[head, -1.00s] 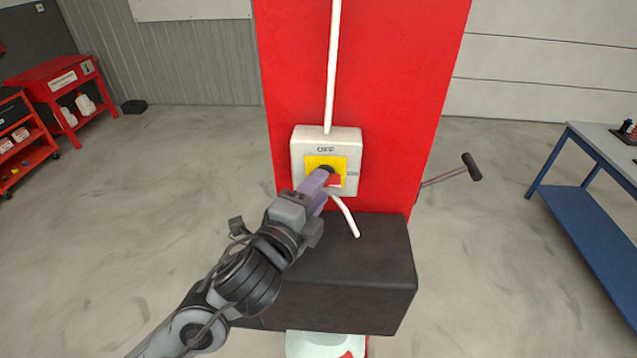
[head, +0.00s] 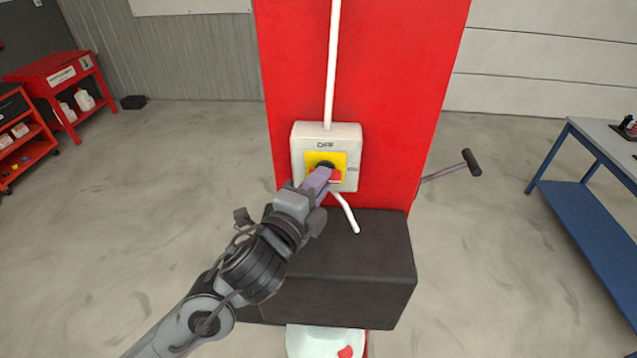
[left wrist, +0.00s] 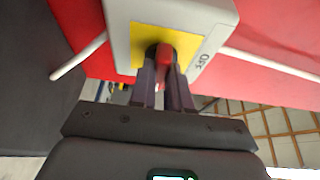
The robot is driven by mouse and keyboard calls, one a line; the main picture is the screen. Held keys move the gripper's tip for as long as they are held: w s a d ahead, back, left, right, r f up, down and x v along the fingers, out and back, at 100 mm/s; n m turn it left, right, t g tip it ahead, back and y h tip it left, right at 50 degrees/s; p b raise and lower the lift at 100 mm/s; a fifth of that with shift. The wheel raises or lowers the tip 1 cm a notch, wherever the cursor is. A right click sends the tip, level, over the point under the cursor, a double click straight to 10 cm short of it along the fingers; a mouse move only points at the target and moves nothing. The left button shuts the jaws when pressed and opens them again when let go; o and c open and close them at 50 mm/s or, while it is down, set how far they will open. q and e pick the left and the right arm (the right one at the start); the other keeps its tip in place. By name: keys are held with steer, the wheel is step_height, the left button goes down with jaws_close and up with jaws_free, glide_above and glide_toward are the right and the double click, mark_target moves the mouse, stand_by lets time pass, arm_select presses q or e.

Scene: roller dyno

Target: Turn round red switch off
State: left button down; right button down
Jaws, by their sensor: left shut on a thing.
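The round red switch (left wrist: 166,54) has a red handle on a yellow plate (head: 340,160), on the front of a light grey box (head: 325,134). The word OFF stands above the plate in the head view. My left gripper (head: 324,176) reaches the switch from the lower left. In the left wrist view its two fingers (left wrist: 165,78) are on either side of the red handle, shut on it. In the head view the fingers cover part of the handle, so its exact angle is hard to tell. My right gripper is not in view.
The box is fixed to a tall red column (head: 400,90) with a white conduit (head: 333,70) above it. A black block (head: 350,290) juts out below. A blue workbench (head: 590,200) stands at right, a red cart (head: 60,85) at far left.

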arm_select(q)
steer(key=shift+d+f+n+t+y+b, duration=0.15)
steer(key=shift+n+t+y+b, duration=0.9)
steer(key=shift+n+b, duration=1.85)
steer(key=shift+d+f+n+t+y+b, duration=0.15)
steer(key=shift+n+t+y+b, duration=0.95)
steer(key=shift+n, duration=3.4)
steer(key=shift+d+f+n+t+y+b, duration=0.15)
steer(key=shift+n+t+y+b, duration=0.8)
steer(key=shift+n+b, duration=2)
steer(key=shift+n+p, duration=0.85)
steer(key=shift+n, duration=0.2)
steer(key=c, duration=1.1)
jaws_free()
steer(key=shift+m, duration=0.4)
